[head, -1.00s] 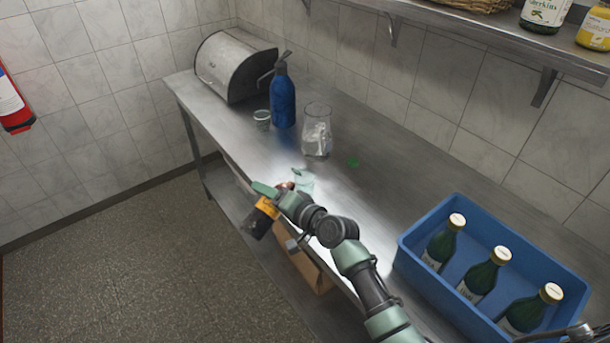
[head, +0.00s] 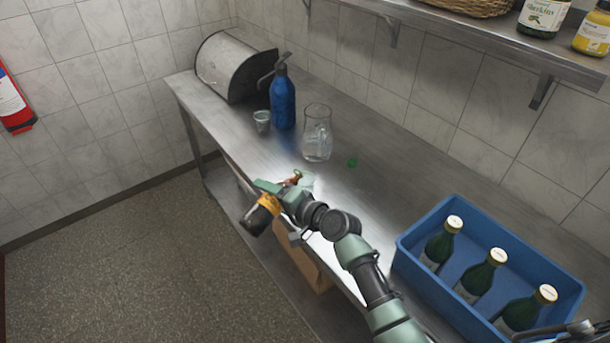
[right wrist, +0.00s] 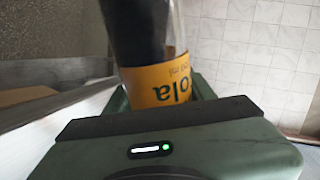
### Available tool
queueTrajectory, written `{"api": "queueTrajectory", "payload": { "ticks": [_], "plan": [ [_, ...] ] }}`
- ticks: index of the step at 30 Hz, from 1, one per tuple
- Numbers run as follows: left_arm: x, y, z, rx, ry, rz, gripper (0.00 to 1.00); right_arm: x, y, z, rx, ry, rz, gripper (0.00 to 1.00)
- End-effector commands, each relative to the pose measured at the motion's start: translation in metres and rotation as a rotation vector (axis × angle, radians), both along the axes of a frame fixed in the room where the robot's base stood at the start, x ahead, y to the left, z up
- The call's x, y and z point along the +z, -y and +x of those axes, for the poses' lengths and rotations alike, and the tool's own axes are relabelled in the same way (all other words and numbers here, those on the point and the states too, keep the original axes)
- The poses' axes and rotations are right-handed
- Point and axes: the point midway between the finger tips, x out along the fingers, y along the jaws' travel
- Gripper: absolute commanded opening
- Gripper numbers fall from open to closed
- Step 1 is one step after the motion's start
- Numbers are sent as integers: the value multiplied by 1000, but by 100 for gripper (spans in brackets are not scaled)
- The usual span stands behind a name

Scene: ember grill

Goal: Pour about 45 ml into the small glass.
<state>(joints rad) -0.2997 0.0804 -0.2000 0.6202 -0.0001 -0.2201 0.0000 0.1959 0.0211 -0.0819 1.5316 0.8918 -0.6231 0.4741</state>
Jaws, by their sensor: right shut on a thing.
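My right gripper (head: 281,193) is shut on a dark cola bottle (head: 257,219) with an orange label, held tilted around the front edge of the counter. In the right wrist view the bottle (right wrist: 140,32) shows dark liquid, and its label reads "ola" upside down. A reddish part at its upper end shows just past the gripper. The small glass (head: 262,122) stands upright on the counter, farther back and left of the gripper, apart from the bottle. I cannot tell what is in it. My left gripper is not in view.
A blue siphon bottle (head: 284,103) stands right beside the glass, and a clear jug (head: 317,140) stands to its right. A metal bread bin (head: 225,68) is behind. A blue crate (head: 407,244) with green bottles is at right. A green cap (head: 352,162) lies on the counter.

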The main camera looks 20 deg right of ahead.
Motion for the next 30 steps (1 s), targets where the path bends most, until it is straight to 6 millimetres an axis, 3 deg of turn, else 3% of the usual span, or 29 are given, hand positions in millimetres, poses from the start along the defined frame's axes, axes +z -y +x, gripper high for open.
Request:
{"api": "queueTrajectory", "payload": {
  "ticks": [30],
  "plan": [
    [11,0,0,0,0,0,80,10,-1,0,0,-41,64,0]
  ]
}}
